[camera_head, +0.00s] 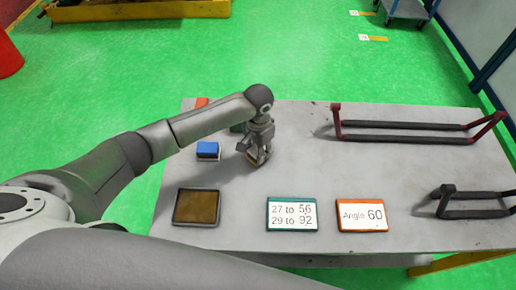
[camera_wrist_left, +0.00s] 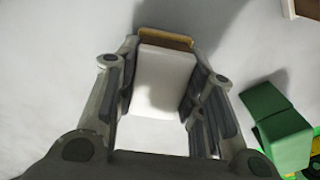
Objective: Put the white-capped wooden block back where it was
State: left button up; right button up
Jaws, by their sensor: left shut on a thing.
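My left gripper (camera_head: 257,158) points down over the grey table and is shut on the white-capped wooden block. In the left wrist view, the block's white cap (camera_wrist_left: 165,75) lies between the two fingers (camera_wrist_left: 160,110), with its wooden part (camera_wrist_left: 166,38) at the far end. In the head view the fingers mostly hide the block. It is close to the table top, but I cannot tell whether it touches it. My right gripper is not in view.
A blue-capped block (camera_head: 208,148) stands left of the gripper. A green block (camera_wrist_left: 280,125) is close by. A dark-rimmed brown tray (camera_head: 195,224), a green-framed card (camera_head: 292,214) and an orange-framed card (camera_head: 361,215) lie nearer. Dark handled frames (camera_head: 405,138) stand right.

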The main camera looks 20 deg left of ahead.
pick_arm(q)
jog(key=o, duration=0.9)
notch_tip(320, 180, up, 12)
jog(key=shift+r+b, duration=0.1)
jog(key=shift+b, duration=0.4)
